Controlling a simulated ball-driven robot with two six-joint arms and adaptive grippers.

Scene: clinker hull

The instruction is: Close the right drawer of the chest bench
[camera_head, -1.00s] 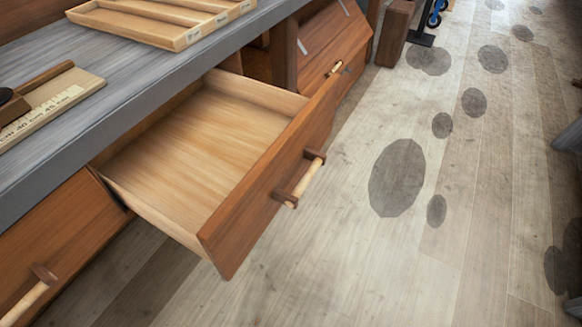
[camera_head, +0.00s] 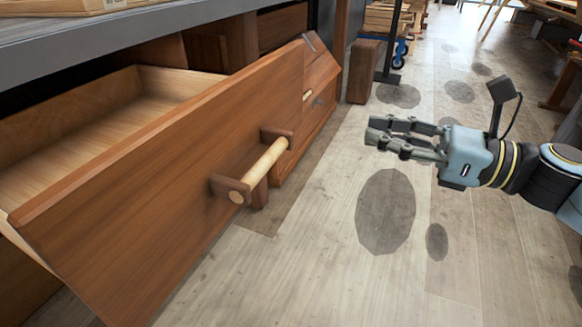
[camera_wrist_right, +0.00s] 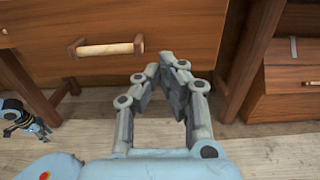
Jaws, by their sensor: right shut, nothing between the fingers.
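The open drawer (camera_head: 140,190) of the bench is pulled well out, and its inside shows empty. Its brown front carries a pale bar handle (camera_head: 260,168) on dark wooden posts. My right gripper (camera_head: 370,131) is to the right of the drawer front, apart from it, pointing left toward it. In the right wrist view its fingers (camera_wrist_right: 172,65) come together at the tips with nothing between them, and the drawer handle (camera_wrist_right: 108,48) is left of them. A blue gripper, seemingly my left one (camera_wrist_right: 22,120), shows small at the left edge there; its jaws are unclear.
The grey bench top (camera_head: 120,35) holds part of a wooden tray (camera_head: 60,7). Beyond the drawer stands another cabinet section (camera_head: 318,85) with a wooden block (camera_head: 364,70) beside it. The plank floor (camera_head: 320,270) with dark round patches is clear in front.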

